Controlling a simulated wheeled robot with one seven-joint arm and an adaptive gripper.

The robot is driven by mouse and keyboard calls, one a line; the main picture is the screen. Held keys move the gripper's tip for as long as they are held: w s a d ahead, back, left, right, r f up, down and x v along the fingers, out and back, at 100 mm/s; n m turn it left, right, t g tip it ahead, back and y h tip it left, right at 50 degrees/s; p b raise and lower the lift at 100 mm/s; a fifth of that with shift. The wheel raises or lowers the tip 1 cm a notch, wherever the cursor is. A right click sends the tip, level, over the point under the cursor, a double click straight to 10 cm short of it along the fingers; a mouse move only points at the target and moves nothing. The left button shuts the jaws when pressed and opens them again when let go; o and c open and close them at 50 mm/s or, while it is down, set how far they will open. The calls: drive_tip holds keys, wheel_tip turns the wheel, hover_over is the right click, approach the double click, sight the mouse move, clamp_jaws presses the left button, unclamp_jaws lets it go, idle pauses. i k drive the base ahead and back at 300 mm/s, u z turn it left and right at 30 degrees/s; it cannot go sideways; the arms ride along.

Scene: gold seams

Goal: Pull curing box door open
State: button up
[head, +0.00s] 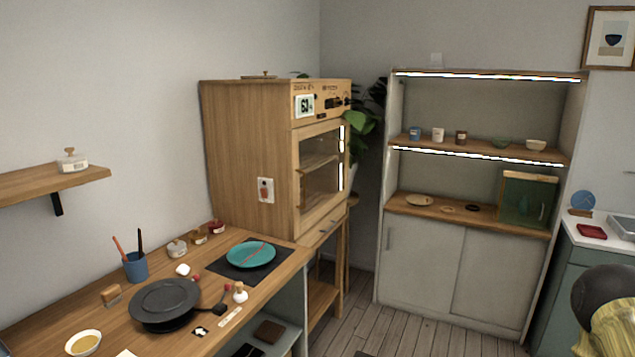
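The curing box (245,150) is a tall wooden cabinet in the middle of the head view, beyond the workbench. Its door (322,170) has a wooden frame and a glass pane, and looks shut against the front. A shelf shows dimly through the glass. Bright white strips show near the door's right side. A thin dark upright piece, perhaps the handle, is at the door's left edge. A control panel (320,102) with a small display and dark knobs sits above the door. My gripper is not in view.
A workbench (215,296) with a black turntable (165,300) and a teal plate (251,254) stands in front at left. Open floor (385,328) lies right of it. A shelf cabinet (425,262) stands at right.

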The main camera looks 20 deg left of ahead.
sight(299, 228)
drive_tip(key=i, duration=1.1)
drive_tip(key=u, duration=1.55)
